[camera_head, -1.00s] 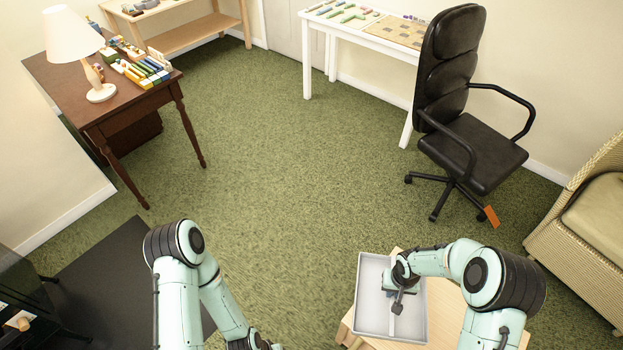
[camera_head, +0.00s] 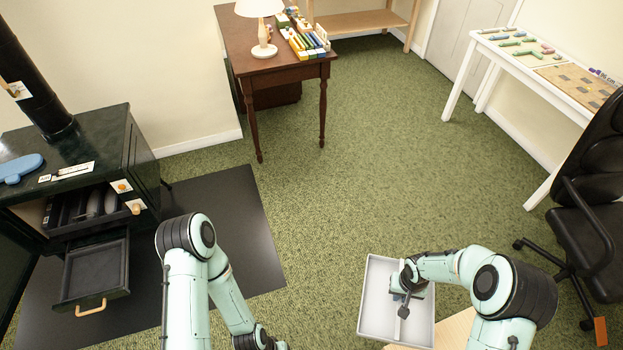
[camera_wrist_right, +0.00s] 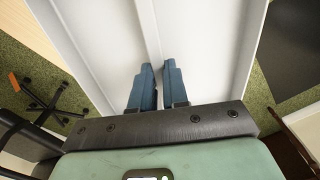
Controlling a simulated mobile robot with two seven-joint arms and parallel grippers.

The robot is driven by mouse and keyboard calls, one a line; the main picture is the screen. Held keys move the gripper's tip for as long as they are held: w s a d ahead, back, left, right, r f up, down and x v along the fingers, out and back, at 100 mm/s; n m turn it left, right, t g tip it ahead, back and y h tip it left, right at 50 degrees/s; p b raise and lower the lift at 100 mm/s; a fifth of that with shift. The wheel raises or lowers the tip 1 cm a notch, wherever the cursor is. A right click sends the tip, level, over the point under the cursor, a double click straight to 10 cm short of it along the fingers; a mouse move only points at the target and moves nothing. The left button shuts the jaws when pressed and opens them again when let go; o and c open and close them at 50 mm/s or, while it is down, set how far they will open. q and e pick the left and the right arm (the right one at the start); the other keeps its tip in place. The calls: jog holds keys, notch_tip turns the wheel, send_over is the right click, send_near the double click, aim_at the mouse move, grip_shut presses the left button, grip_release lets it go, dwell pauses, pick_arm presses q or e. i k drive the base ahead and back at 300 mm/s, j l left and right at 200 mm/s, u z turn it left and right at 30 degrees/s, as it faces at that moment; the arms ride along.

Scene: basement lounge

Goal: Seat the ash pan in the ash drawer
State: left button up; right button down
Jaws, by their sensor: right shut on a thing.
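The ash pan (camera_head: 378,313) is a light grey open tray with a rib along its middle. My right gripper (camera_head: 404,285) is shut on that rib and holds the pan at the lower right of the head view. In the right wrist view, the blue fingers (camera_wrist_right: 156,86) close on the rib of the pan (camera_wrist_right: 207,45). The ash drawer (camera_head: 97,268) is black with a wooden handle and stands pulled out low on the dark stove at the left, well apart from the pan. My left gripper (camera_head: 262,341) is at the bottom edge, partly cut off, its fingers unclear.
The stove (camera_head: 140,160) has a blue thing (camera_head: 20,168) on top and an open compartment above the drawer. A black floor mat (camera_head: 240,220) lies before it. A pale wooden surface (camera_head: 455,328) is beside the pan. Green carpet is free between; an office chair (camera_head: 590,230) is at right.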

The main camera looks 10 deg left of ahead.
aim_at(96, 274)
jog(key=u, duration=1.25)
jog(key=i+j+u, duration=0.1)
jog(key=u, duration=0.4)
jog(key=i+u, duration=0.15)
jog(key=u, duration=0.3)
jog(key=i+u, duration=0.15)
jog(key=u, duration=0.35)
jog(key=i+l+u, duration=0.1)
jog(key=u, duration=0.3)
jog(key=i+l+u, duration=0.2)
jog(key=u, duration=0.15)
jog(key=i+l+u, duration=0.2)
jog(key=u, duration=0.2)
jog(key=i+l+u, duration=0.2)
jog(key=l+u, duration=0.2)
jog(key=i+l+u, duration=0.15)
jog(key=l, duration=0.25)
jog(key=i+l, duration=0.1)
jog(key=l, duration=0.45)
jog(key=i+l+u, duration=0.1)
jog(key=l, duration=0.45)
jog(key=i+l, duration=0.15)
jog(key=l, duration=0.4)
